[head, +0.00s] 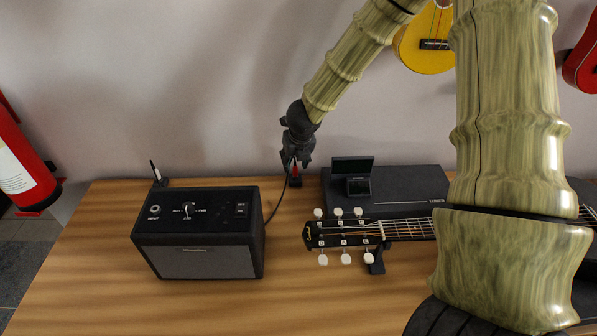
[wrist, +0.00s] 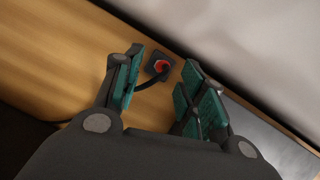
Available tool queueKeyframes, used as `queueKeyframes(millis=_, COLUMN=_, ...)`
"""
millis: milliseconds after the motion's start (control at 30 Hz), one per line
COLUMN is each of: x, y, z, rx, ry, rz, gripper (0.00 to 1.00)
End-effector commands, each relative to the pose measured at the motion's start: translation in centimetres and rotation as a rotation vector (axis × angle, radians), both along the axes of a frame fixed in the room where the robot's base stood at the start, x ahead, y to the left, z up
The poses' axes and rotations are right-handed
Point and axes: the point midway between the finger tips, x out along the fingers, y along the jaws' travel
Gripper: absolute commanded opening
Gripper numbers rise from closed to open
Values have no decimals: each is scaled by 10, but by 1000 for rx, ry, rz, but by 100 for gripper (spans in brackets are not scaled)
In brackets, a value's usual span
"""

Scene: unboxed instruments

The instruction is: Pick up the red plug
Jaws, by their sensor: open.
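The red plug (wrist: 161,67) sits in a small dark square base on the wooden table, with a black cable running from it. In the head view the red plug (head: 295,169) is a small red spot right under my gripper (head: 293,165), partly hidden by it. Nothing is held. I cannot tell whether a finger touches the plug.
A black amplifier (head: 198,258) stands left of the plug, its cable behind it. A black flat case (head: 415,180) with a small dark tuner-like device (head: 352,168) and a guitar headstock (head: 345,233) are at right. The wall (head: 200,80) rises close behind. Front table is clear.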

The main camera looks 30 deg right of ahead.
Motion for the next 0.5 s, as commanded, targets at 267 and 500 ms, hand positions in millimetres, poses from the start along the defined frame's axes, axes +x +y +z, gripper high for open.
queueKeyframes(millis=267, x=2, y=-6, z=-16, rx=0, ry=2, rz=-2, gripper=41)
queueKeyframes(millis=500, x=8, y=-12, z=-41, rx=0, ry=1, rz=-1, gripper=41)
